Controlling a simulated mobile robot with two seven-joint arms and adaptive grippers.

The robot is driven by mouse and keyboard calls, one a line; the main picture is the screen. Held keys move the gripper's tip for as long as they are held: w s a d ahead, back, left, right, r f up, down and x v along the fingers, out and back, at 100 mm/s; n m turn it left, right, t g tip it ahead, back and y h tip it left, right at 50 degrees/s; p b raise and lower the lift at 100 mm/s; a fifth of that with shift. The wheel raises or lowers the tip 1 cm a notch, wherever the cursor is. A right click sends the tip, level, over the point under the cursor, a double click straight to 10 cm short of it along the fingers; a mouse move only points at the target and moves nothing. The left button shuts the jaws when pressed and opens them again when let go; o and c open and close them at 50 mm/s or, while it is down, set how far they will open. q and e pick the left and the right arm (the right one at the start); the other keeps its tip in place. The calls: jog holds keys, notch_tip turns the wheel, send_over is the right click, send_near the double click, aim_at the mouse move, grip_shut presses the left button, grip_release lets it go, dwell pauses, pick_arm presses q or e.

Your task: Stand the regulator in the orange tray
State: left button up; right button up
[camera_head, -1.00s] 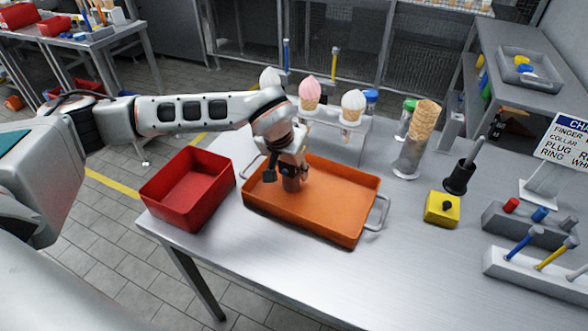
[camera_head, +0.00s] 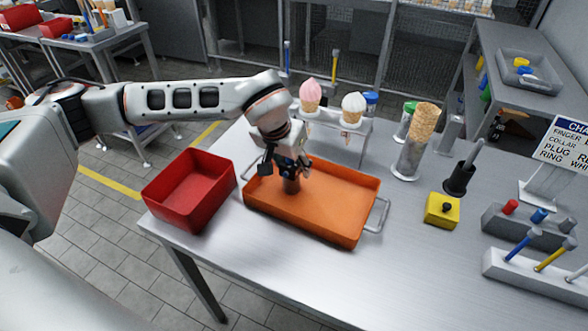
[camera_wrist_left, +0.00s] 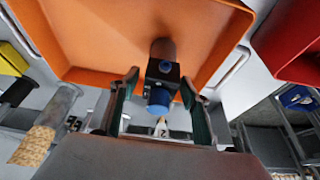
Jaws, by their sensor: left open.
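The regulator (camera_head: 291,186) stands upright in the left half of the orange tray (camera_head: 340,231), its brown lower part on the tray floor. In the left wrist view the regulator (camera_wrist_left: 163,70) shows a black body and a blue knob that points toward my wrist. My left gripper (camera_head: 286,164) is above it, pointing down. The wrist view shows its two fingers open on either side of the regulator's upper part, with gaps. In the head view the gripper hides the regulator's top. My right gripper is in neither view.
A red bin (camera_head: 190,192) stands close to the tray's left. Behind is a rack (camera_head: 345,124) with ice-cream cones. To the right are a wafer-cone stack (camera_head: 424,120), a yellow block (camera_head: 441,210) and tool holders (camera_head: 537,275). The front table strip is clear.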

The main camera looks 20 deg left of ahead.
pick_arm(q)
jog(key=v, duration=0.8)
